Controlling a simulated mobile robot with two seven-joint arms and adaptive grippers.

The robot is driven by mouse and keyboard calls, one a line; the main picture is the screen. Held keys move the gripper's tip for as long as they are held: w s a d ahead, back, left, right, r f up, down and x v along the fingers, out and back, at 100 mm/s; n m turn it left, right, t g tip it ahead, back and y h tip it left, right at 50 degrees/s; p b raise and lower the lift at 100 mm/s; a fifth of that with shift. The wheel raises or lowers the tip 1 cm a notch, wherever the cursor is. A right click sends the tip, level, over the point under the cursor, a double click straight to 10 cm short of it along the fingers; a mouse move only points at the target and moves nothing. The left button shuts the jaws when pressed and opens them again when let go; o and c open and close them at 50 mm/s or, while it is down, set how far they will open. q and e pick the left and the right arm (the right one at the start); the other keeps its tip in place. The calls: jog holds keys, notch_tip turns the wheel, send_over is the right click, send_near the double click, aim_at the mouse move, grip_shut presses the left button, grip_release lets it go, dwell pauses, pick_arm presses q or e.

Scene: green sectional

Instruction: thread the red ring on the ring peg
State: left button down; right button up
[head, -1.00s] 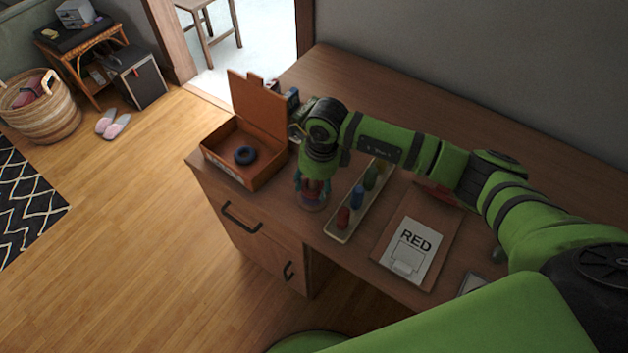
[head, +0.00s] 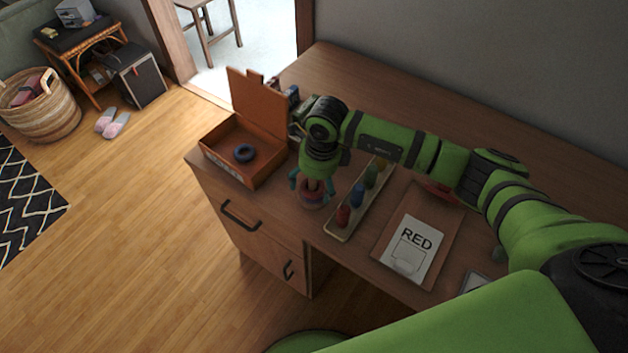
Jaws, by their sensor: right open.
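My right gripper (head: 311,188) points down over the desk, its teal fingertips spread apart. Between and just below them is the red ring (head: 313,187), low above a round, pale reddish base that seems to be the foot of the ring peg (head: 311,204). The ring appears to be around the peg, but my gripper hides the peg's upper part, so I cannot be sure. The fingers stand on either side of the ring without gripping it. My left gripper is out of view.
An open orange box (head: 262,165) with a dark blue ring (head: 244,153) stands left of my gripper. A narrow tray (head: 342,231) with several coloured pieces lies close on the right. Beyond it is a clipboard (head: 388,236) with a card reading RED (head: 414,249).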

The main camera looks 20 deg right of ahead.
notch_tip(320, 180, up, 12)
jog(key=d, duration=0.1)
jog(key=shift+s+f, duration=0.15)
jog(key=shift+s, duration=0.25)
dwell(0.3)
